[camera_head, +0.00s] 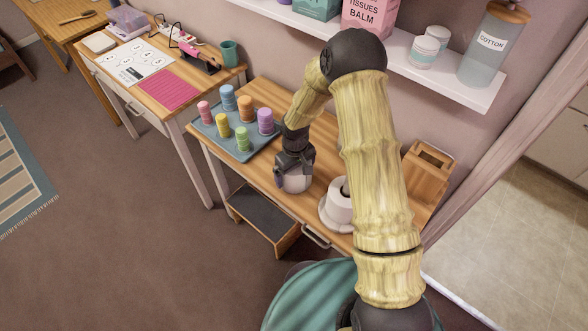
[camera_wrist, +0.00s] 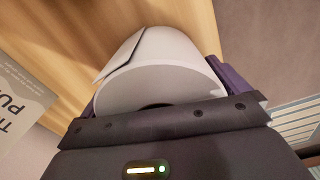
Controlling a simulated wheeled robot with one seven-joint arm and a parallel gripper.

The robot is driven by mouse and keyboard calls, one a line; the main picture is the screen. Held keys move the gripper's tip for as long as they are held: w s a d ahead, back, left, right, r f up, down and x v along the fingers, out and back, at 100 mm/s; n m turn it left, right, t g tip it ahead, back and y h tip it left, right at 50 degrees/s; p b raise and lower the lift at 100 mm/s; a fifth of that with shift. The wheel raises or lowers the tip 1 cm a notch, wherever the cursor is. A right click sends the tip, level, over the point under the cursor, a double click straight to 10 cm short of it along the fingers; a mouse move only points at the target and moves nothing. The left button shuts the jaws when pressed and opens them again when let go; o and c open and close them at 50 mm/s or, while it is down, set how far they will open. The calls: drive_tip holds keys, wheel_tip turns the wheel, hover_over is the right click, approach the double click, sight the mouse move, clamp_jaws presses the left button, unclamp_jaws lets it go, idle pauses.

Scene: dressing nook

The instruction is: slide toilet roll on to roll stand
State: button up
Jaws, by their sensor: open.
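A white toilet roll (camera_head: 293,181) stands on the wooden table under my gripper (camera_head: 294,163). In the wrist view the roll (camera_wrist: 158,72) fills the space between the two purple fingers, with a loose sheet edge on its left side. My gripper is open around it; whether a finger touches the roll cannot be told. To the right, the roll stand has a pale round base (camera_head: 327,222) and bears another white roll (camera_head: 338,208) with a dark centre. My forearm partly hides this stand and its roll.
A blue-grey tray (camera_head: 226,146) with several coloured cylinders stands left on the table (camera_head: 268,96). A wooden holder (camera_head: 432,157) stands at the right end. A white shelf (camera_head: 440,78) with boxes, jars and a cotton container hangs above.

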drive_tip(key=c, duration=0.7)
wheel_tip(320, 180, up, 10)
drive_tip(key=shift+b, duration=0.3)
idle(0.6)
